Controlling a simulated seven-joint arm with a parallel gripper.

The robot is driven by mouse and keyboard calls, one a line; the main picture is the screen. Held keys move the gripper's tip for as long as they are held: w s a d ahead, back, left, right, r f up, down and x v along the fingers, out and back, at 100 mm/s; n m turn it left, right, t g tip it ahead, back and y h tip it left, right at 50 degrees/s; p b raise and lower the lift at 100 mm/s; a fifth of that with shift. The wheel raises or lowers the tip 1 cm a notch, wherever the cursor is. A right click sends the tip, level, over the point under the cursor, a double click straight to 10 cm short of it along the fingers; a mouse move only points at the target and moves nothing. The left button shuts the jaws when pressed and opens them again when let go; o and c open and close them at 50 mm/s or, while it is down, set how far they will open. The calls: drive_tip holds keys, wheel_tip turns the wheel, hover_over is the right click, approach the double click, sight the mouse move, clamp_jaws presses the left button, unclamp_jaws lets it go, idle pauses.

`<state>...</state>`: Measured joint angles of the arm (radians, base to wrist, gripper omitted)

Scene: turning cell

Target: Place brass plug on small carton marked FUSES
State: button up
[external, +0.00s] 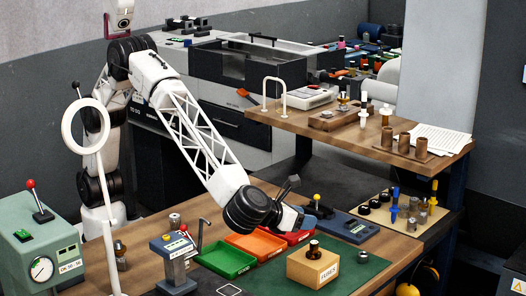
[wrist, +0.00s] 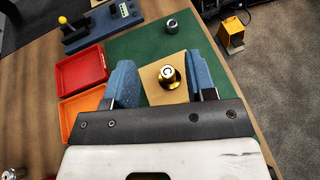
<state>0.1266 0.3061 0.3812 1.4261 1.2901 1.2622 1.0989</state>
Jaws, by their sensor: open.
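The small tan carton marked FUSES (external: 309,272) stands on the green mat. The brass plug (external: 314,248), dark and brass-coloured, stands upright on top of it. In the wrist view the plug (wrist: 167,75) sits on the tan top of the carton (wrist: 156,93). My gripper (wrist: 160,70) is open, with one blue finger on each side of the plug and a gap to both. Nothing is held. In the external view the fingers are hard to make out at the end of my arm, and I cannot tell their height above the carton.
A small steel cylinder (external: 363,257) stands on the green mat (external: 350,276) beside the carton. Green (external: 226,259), orange (external: 257,245) and red (external: 294,236) trays lie to the left and behind. A blue fixture with a yellow knob (wrist: 101,24) stands beyond.

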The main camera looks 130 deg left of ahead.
drive_tip(key=shift+s, duration=0.1)
drive_tip(key=s+r+n+g+h, duration=0.1)
drive_tip(key=s+r+n+h, duration=0.15)
drive_tip(key=s, duration=0.85)
drive_tip(key=s+a+r+n+h, duration=0.1)
drive_tip(key=s+r+n+h, duration=0.2)
drive_tip(key=s, duration=0.8)
drive_tip(key=s+r+n+g+h, duration=0.15)
drive_tip(key=s+n, duration=0.35)
drive_tip(key=s, duration=0.6)
drive_tip(key=s+d+f+n+h, duration=0.2)
drive_tip(key=s+n, duration=0.1)
drive_tip(key=s, duration=0.7)
drive_tip(key=s+d+f+n+t+h, duration=0.1)
drive_tip(key=s+n, duration=0.3)
drive_tip(key=s, duration=0.7)
drive_tip(key=s+d+f+n+h, duration=0.2)
drive_tip(key=s+f+n+h, duration=0.1)
drive_tip(key=s, duration=0.8)
drive_tip(key=shift+d+t, duration=0.35)
